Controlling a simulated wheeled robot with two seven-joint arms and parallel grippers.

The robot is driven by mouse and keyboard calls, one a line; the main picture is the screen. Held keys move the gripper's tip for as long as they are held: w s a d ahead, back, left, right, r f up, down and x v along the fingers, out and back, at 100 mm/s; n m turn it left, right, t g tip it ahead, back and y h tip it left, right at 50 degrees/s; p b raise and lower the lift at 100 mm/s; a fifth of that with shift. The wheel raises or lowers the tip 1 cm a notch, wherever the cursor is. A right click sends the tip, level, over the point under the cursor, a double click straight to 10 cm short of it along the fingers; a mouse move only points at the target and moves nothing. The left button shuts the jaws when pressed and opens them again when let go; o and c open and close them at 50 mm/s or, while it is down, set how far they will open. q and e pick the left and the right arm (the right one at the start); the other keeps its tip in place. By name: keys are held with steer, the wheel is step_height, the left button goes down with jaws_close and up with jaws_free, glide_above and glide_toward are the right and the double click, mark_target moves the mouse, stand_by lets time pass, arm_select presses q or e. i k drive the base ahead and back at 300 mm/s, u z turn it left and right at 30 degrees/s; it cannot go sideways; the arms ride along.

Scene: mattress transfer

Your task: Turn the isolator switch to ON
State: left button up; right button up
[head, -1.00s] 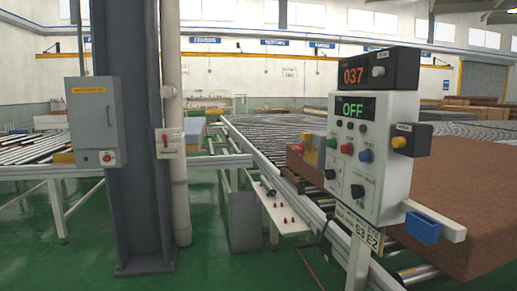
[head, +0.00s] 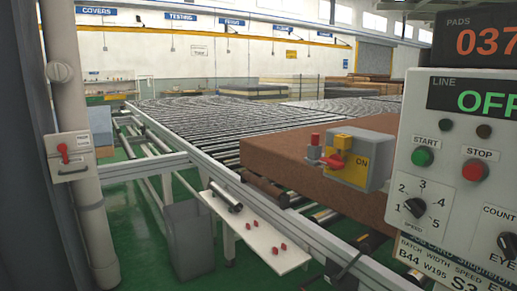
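The isolator switch (head: 375,157) is a grey box with a yellow face plate, left of the control panel. A red handle (head: 336,161) sits on the plate, its end pointing left. The word ON shows on the right part of the plate. A small red piece and a yellow block sit beside and above the handle; their exact shape is hard to tell. The line display (head: 480,97) on the panel reads OFF. Neither of my grippers is in view.
The control panel (head: 449,185) fills the right side, with a green START button, a red STOP button and a speed dial. A brown pad (head: 283,160) lies on the roller conveyor (head: 210,118) behind. A red-levered box (head: 72,157) is on the left pipe. Green floor shows at lower left.

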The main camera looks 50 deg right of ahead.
mark_target(335, 160)
steer(key=i, duration=2.5)
steer(key=z, duration=3)
